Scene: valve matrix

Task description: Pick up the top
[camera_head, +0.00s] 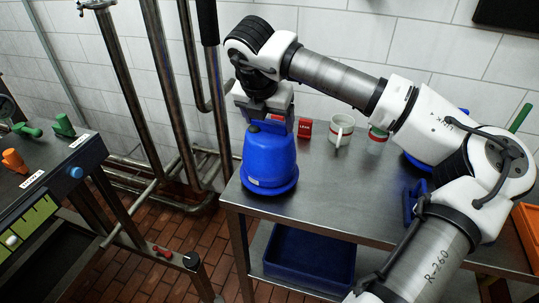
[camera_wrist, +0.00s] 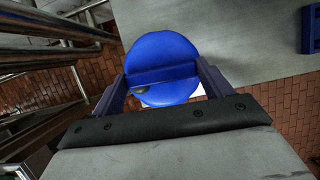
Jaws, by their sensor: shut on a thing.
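The blue top (camera_head: 270,160) is a rounded housing with a wide flange at its base. It is upright at the left end of the steel table (camera_head: 330,205). My gripper (camera_head: 268,122) is above it, shut on its upper part. In the wrist view the blue top (camera_wrist: 162,52) shows as a round disc with a raised bar, and the fingers of my gripper (camera_wrist: 162,82) lie on either side of that bar. Beneath it the table's edge and brick floor show. I cannot tell whether its flange touches the table.
A red tag (camera_head: 305,128) and a white mug (camera_head: 341,130) stand behind on the table. Another blue part (camera_head: 415,203) is partly hidden by my arm. A blue bin (camera_head: 305,258) sits under the table. Steel pipes (camera_head: 172,90) rise at left, beside a second bench (camera_head: 60,185).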

